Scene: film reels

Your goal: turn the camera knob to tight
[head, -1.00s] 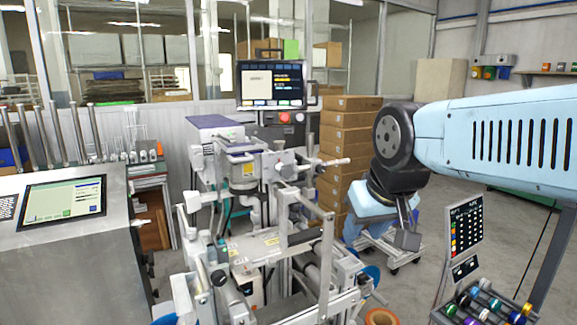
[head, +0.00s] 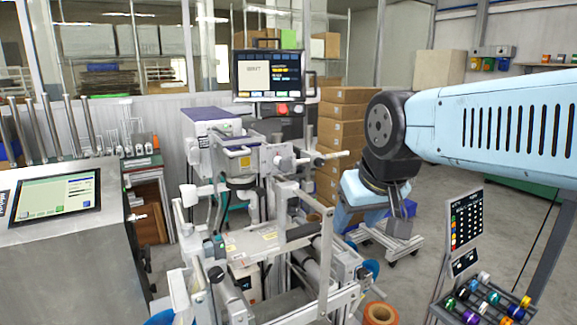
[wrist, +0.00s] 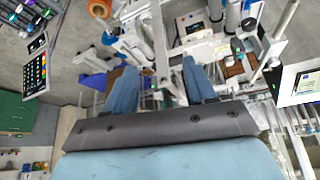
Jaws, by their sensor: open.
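The grey and white film machine (head: 255,240) stands in the middle of the head view, with rollers, clamps and several small dark knobs. A purple and white camera-like unit (head: 238,165) sits on its upper part. One black knob (head: 216,273) shows low on its left side; I cannot tell which knob is the camera knob. My gripper (head: 398,222) hangs to the right of the machine, apart from it. In the wrist view my gripper (wrist: 160,68) has its two blue fingers spread wide with nothing held, and machine parts (wrist: 200,45) lie beyond them.
A monitor (head: 270,75) stands above the machine, and stacked cardboard boxes (head: 342,130) are behind it. A metal console with a screen (head: 55,195) is at left. A rack of coloured rolls (head: 485,300) and a panel (head: 466,222) are at lower right. Grey floor lies between.

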